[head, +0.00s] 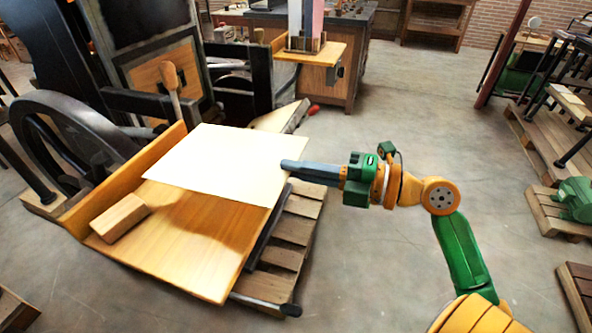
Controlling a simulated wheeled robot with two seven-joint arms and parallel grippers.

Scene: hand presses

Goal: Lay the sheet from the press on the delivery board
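The cream sheet (215,162) is flat and spread over the far half of the wooden delivery board (205,262). A shadow on the board below its near edge suggests that it is a little above the surface. My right gripper (286,164) reaches in from the right, and its fingers look closed on the sheet's right edge. The press (150,40) stands behind the board at the upper left. My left gripper is not in view.
A wooden block (120,217) lies on the board's left part, near its raised back lip (92,205). A pallet (292,240) and a dark bar are at the board's right side. A small shelf (312,54) stands behind.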

